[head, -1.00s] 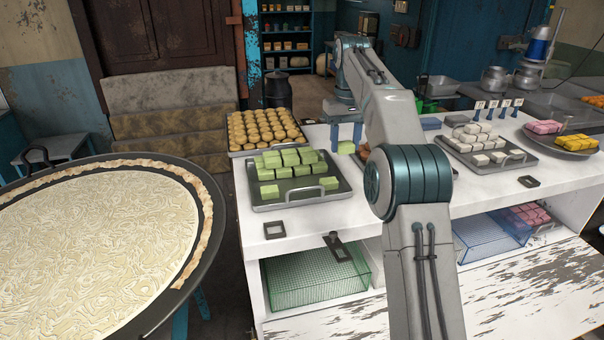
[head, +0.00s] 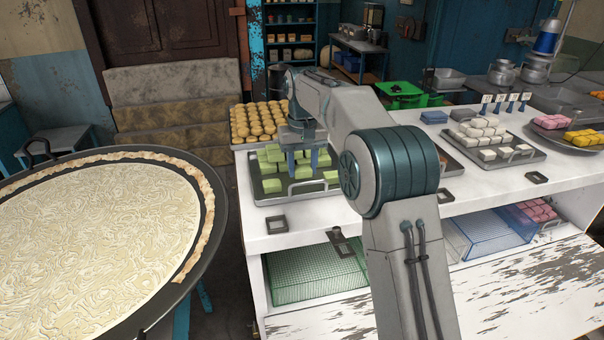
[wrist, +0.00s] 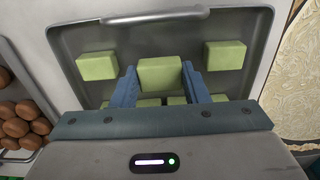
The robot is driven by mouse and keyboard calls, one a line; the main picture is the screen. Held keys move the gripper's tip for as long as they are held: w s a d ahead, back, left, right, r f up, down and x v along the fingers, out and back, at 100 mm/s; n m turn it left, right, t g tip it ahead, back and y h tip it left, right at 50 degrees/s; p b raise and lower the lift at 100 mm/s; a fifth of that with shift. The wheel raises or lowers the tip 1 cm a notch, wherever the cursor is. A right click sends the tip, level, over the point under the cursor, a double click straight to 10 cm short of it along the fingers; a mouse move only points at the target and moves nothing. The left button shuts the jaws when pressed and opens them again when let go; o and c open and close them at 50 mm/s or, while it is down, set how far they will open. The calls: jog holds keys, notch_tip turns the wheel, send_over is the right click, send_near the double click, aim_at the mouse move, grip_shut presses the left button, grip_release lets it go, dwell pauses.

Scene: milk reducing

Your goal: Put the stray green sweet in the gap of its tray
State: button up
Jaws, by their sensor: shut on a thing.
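The stray green sweet (wrist: 160,73) is a pale green block between the fingers of my gripper (wrist: 162,85), which is shut on it. In the head view my gripper (head: 303,160) points down over the green sweets' metal tray (head: 293,199), and the held sweet is hard to pick out there. In the wrist view the held sweet appears between two spaced sweets, one left (wrist: 97,65) and one right (wrist: 224,55), with bare tray around them. It looks larger than they do, so it seems above the tray floor. More green sweets are partly hidden behind my gripper.
A tray of round golden sweets (head: 255,124) stands behind the green tray. A tray of white sweets (head: 487,137) is to the right. Brown balls (wrist: 18,122) show at the wrist view's left. A large pan (head: 217,215) stands left of the counter.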

aim_at(303, 168)
jog(key=shift+f, duration=1.45)
jog(key=shift+f, duration=0.15)
jog(key=o, duration=1)
jog(key=shift+c, duration=0.2)
